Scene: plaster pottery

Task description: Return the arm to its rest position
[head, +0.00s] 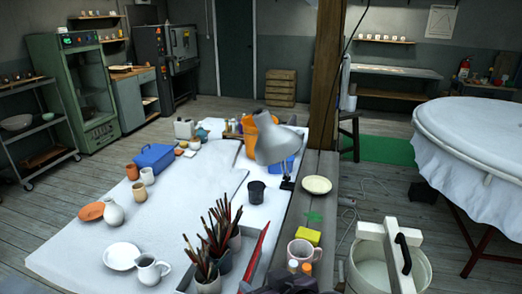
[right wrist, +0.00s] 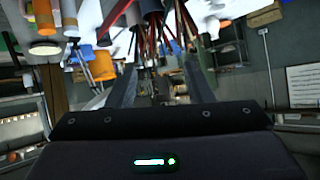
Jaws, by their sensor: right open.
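My right gripper (head: 290,281) shows as a dark shape at the bottom edge of the head view, just in front of the pink mug (head: 301,250) and small bottles with orange and white caps. In the right wrist view the two fingers of the right gripper (right wrist: 160,82) stand apart, with nothing held between them. Brushes (right wrist: 172,25) and their dark holders appear beyond the fingers, upside down. My left gripper and left arm are not in the head view.
Brush pots (head: 207,265), a jug (head: 150,268) and a plate (head: 122,256) stand on the white-covered table (head: 70,262). A yellow block (head: 307,235) lies near the mug. A lamp (head: 277,145) rises behind. A white bucket (head: 370,272) is at right.

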